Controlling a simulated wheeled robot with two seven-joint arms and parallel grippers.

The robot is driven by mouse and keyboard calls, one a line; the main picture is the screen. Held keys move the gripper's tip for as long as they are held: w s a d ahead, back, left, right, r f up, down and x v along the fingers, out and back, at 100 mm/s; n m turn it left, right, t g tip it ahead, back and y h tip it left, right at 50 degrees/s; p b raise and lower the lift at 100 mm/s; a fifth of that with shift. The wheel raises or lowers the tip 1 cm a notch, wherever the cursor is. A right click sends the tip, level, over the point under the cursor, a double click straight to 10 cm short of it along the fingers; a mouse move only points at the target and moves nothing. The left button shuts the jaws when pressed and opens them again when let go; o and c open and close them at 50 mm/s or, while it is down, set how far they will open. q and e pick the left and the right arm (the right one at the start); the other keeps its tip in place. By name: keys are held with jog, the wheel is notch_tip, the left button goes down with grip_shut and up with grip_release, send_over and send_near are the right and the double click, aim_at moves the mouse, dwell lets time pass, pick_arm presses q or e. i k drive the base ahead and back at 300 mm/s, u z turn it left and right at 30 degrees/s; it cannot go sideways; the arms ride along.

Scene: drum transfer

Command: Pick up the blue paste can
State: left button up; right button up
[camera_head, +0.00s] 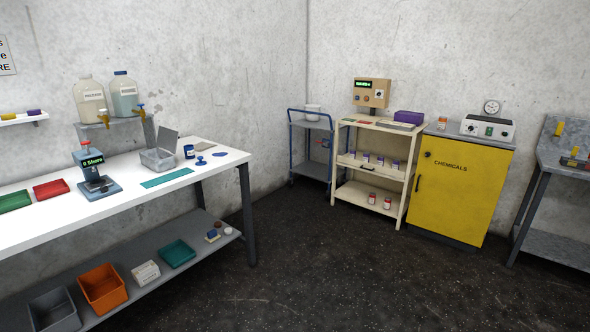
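A small blue can (189,152) with a pale label stands upright on the white workbench (215,171), near its back edge towards the right end. It looks like the blue paste can, but its label is too small to read. It stands just right of a grey metal box with an open lid (158,158), and a small blue knobbed object (201,161) is in front of it to the right. Neither of my grippers is in view.
A device with a green display (93,161), red tray (50,189) and green tray (14,201) are farther left on the bench. A blue-framed cart (310,150), cream shelf unit (372,165) and yellow chemicals cabinet (458,195) line the back. The middle floor (350,280) is clear.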

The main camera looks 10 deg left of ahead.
aim_at(189, 152)
jog(key=i, duration=6.4)
jog(key=u, duration=1.4)
jog(key=i, duration=1.2)
jog(key=u, duration=2.3)
